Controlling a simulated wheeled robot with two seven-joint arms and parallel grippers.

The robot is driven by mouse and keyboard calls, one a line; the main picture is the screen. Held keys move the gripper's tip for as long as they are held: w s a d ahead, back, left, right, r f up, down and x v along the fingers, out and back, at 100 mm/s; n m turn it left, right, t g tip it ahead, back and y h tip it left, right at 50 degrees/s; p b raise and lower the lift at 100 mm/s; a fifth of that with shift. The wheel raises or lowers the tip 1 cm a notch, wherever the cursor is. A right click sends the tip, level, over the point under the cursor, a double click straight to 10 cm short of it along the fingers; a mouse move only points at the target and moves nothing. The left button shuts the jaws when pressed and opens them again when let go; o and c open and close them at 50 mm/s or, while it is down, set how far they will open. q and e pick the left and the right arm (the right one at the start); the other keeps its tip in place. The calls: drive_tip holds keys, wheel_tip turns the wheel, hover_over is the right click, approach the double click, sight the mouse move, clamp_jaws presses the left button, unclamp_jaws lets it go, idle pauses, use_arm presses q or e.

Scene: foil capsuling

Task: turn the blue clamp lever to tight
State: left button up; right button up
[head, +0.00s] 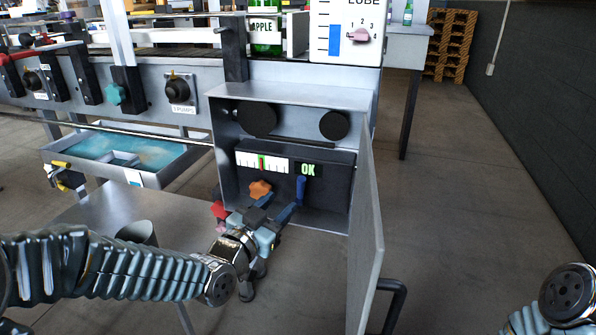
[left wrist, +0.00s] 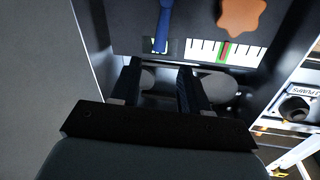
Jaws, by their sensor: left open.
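My left gripper (head: 275,213) is in front of the panel, low and close to the lever. In the left wrist view its two dark fingers (left wrist: 160,72) are spread apart with nothing between them. The lever appears beyond the fingertips; whether they touch it cannot be told. My right gripper is out of view.
An orange star knob (head: 260,189) sits left of the lever, below a gauge (head: 262,163) with green and red marks. The cabinet's grey door (head: 367,235) stands open on the right. A metal table (head: 105,215) lies at left; the floor at right is clear.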

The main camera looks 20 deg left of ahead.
sight(299, 185)
use_arm(q)
drive_tip(key=p+x, duration=0.4)
drive_tip(key=x, duration=0.5)
drive_tip(key=shift+d, duration=0.1)
clamp_jaws()
